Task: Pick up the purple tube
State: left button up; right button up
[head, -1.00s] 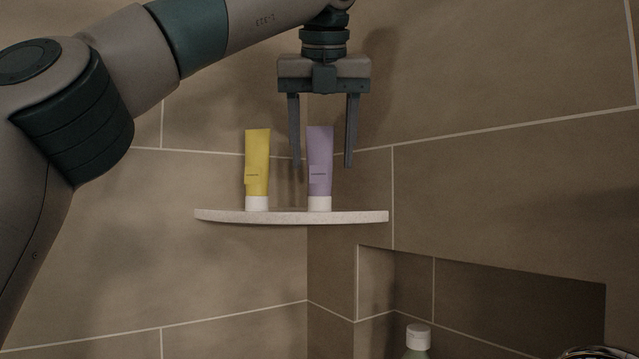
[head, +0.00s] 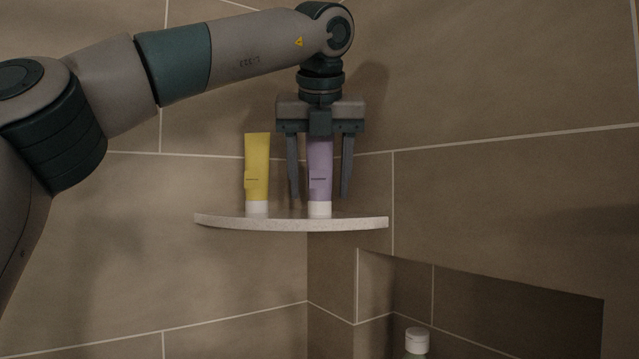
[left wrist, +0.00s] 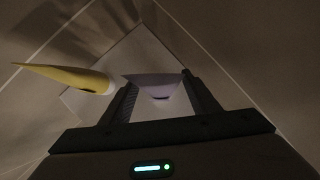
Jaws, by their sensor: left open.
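The purple tube (head: 320,172) stands upright on its white cap on a corner shelf (head: 350,223). My left gripper (head: 319,195) points straight down over it, open, with one finger on each side of the tube. Gaps show between the tube and both fingers; the tube's top is hidden behind the gripper's palm. In the left wrist view the purple tube (left wrist: 155,87) lies between the two fingers (left wrist: 160,95). My right gripper is not in view.
A yellow tube (head: 257,170) with a white cap stands on the same shelf, just left of my left finger. Tiled walls meet behind the shelf. A white-capped bottle (head: 416,342) stands below, by a wall niche (head: 500,300). The shelf's right end is clear.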

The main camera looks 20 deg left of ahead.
aim_at(320, 138)
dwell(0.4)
pick_arm(q)
jog(key=c, duration=1.2)
jog(key=shift+s+r+b, duration=0.25)
jog(key=shift+b, duration=0.5)
notch_tip(320, 138, up, 4)
jog(key=shift+d+r, duration=0.1)
jog(key=shift+r, duration=0.1)
notch_tip(320, 138, up, 2)
jog(key=shift+r, duration=0.15)
jog(key=shift+s+d+b, duration=0.2)
jog(key=shift+s+b, duration=3.85)
jog(key=shift+s, duration=5.75)
